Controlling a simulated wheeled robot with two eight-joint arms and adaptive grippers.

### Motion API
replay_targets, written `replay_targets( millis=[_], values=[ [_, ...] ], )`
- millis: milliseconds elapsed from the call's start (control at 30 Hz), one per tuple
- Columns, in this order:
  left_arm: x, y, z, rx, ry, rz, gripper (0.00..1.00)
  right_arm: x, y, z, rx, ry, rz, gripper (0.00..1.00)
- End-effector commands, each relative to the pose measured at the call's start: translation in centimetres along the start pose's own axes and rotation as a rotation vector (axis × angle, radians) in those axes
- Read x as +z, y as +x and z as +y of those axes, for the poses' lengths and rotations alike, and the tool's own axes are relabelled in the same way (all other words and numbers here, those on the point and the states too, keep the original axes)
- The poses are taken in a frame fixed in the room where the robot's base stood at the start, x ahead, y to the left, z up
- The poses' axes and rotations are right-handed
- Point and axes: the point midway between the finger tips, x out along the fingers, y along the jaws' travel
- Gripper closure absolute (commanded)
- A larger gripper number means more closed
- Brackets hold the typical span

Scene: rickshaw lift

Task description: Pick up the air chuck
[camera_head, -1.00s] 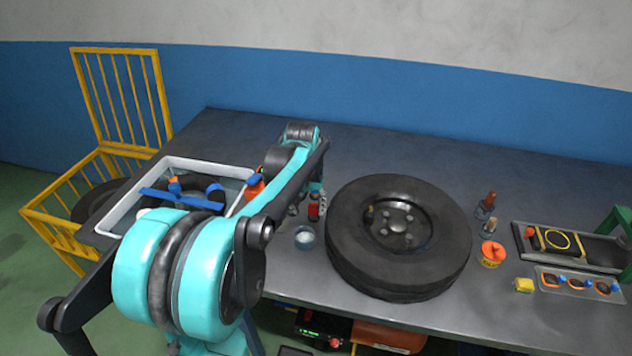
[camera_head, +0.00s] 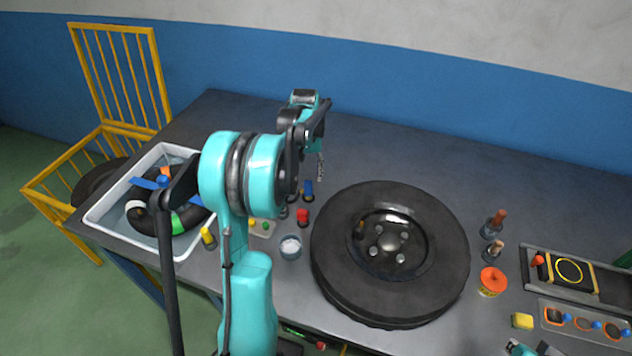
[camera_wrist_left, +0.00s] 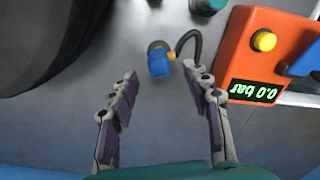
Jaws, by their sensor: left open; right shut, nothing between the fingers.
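The air chuck, a small blue head with a yellow band (camera_wrist_left: 160,62), lies on the grey bench in the left wrist view. A short dark hose curves from its side. My left gripper (camera_wrist_left: 165,105) is open and empty, with the chuck beyond and between its fingertips, apart from them. In the head view my left gripper (camera_head: 320,168) points down left of the big tire; a blue piece, probably the chuck (camera_head: 308,188), shows just below it. Part of my right gripper (camera_head: 540,349) shows at the bottom edge; its fingers are barely visible.
An orange inflator (camera_wrist_left: 262,62) reading 0.0 bar stands right of the chuck in the wrist view. The large tire (camera_head: 340,275) lies to the right in the head view. A red-capped item (camera_head: 303,217), a small cup (camera_head: 290,247) and a white tray (camera_head: 105,213) are nearby.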

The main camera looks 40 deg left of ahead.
Motion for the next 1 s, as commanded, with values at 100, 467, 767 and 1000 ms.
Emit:
replay_targets(
  millis=[100,467,767,1000],
  values=[
    [0.0,1.6,0.0,0.0,-0.001,0.0,0.52,0.4,0.6,0.0,0.0,0.0,0.0,1.0],
    [-0.3,6.1,0.4,0.0,0.0,0.0,0.52,1.8,2.4,0.0,0.0,0.0,0.0,1.0],
    [-0.2,7.3,0.4,0.0,0.0,0.001,0.52,1.9,2.6,0.0,0.0,0.0,0.0,1.0],
    [-0.2,7.3,0.4,0.0,0.0,0.001,1.0,1.9,2.6,0.0,0.0,0.0,0.0,1.0]
  ],
)
